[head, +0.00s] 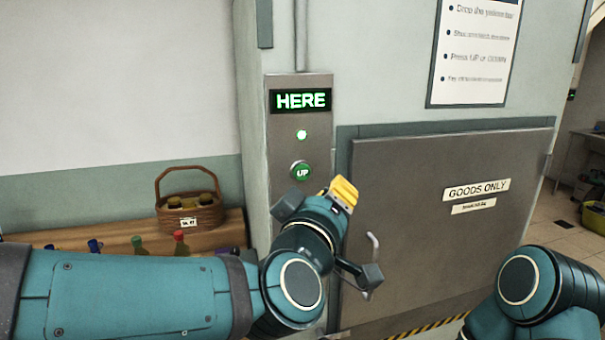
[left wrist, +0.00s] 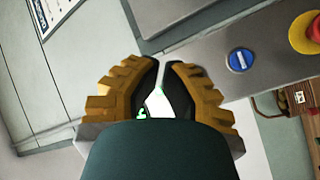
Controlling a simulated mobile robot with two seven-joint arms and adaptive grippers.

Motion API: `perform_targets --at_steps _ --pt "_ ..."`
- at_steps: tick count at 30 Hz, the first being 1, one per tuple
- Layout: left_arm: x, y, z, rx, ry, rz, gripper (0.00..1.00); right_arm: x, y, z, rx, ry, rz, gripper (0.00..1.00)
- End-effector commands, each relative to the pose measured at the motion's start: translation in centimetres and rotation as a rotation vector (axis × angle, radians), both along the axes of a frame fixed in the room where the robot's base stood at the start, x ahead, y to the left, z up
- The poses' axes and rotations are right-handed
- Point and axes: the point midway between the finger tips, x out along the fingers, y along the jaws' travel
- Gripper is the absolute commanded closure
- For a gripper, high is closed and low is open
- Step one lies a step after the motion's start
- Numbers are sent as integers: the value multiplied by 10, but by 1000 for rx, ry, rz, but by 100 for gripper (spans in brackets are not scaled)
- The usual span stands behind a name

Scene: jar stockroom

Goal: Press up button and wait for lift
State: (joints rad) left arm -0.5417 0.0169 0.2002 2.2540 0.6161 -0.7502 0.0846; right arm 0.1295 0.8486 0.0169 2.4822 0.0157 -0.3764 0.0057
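The grey lift panel (head: 283,140) is on the wall, with a lit green "HERE" display (head: 300,100), a lit green lamp (head: 302,135) and the green UP button (head: 301,171) below it. My left gripper (head: 343,190) has yellow fingers and is in front of the panel, just below and right of the UP button. In the left wrist view its fingertips (left wrist: 161,64) come together with nothing held between them. I cannot tell whether it touches anything. The lift door (head: 430,235), marked "GOODS ONLY", is closed. My right gripper is out of view.
A wicker basket (head: 190,210) with jars stands on a wooden shelf at left, near several bottles. Floor shows at far right.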

Motion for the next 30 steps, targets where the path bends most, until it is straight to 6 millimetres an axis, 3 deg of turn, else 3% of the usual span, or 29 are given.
perform_targets --at_steps 18,30 --pt "69 23 -2 -1 2 1 100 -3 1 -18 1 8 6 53" --pt "77 25 0 1 1 0 100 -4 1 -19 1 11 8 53"
